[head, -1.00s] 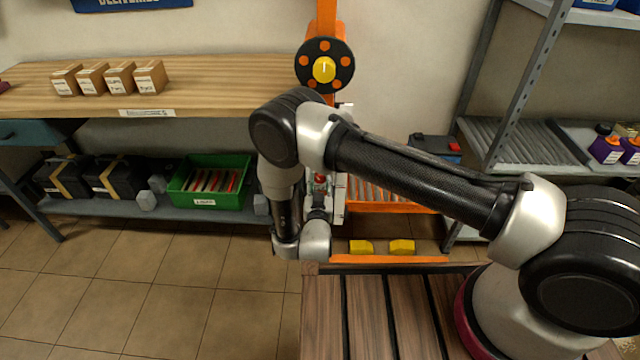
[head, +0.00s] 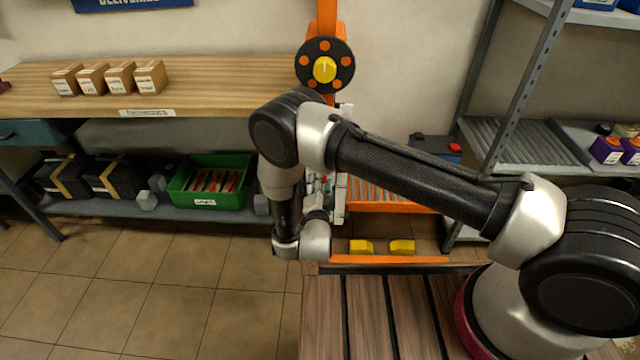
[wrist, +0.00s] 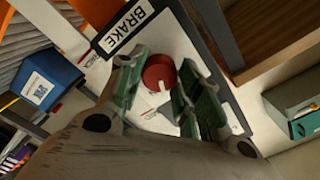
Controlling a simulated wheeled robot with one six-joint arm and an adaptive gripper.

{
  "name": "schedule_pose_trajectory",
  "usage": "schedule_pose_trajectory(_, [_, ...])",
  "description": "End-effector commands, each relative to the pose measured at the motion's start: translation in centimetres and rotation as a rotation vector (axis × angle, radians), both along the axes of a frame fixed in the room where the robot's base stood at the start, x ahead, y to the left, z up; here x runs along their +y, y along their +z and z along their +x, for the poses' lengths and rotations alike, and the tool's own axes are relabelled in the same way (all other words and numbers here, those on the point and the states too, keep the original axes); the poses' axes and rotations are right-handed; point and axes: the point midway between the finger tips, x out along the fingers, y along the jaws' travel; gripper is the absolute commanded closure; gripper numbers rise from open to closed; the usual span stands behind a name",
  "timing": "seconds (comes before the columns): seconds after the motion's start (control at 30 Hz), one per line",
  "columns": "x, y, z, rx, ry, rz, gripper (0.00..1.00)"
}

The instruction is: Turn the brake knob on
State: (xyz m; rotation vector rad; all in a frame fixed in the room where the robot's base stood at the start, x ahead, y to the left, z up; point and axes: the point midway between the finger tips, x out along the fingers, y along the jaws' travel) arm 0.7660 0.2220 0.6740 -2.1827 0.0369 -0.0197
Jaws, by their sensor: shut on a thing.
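The red brake knob (wrist: 159,70), with a white pointer mark, sits on a white panel (wrist: 178,38) under a black-and-white BRAKE label (wrist: 125,30) in the wrist view. My gripper (wrist: 163,82) has its green-padded fingers on either side of the knob and is shut on it. The pointer mark slants toward the lower part of the wrist view. In the head view my arm hides most of the panel and the gripper, so the knob can hardly be made out there.
An orange post carries a black disc with a yellow centre (head: 324,70). A wooden bench (head: 220,85) with small boxes and a green crate (head: 210,202) stand to the left. A grey rack (head: 520,150) stands right. Yellow blocks (head: 402,247) lie low behind the orange bar.

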Motion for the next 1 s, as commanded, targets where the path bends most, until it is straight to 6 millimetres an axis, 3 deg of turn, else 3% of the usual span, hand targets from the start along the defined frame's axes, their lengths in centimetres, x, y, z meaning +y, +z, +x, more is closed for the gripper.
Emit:
schedule_pose_trajectory(0.5, [-0.04,-0.08,-0.09,-0.009,0.000,0.338,0.89])
schedule_pose_trajectory(1.0, [-0.07,-0.11,-0.10,-0.011,-0.001,0.403,0.89])
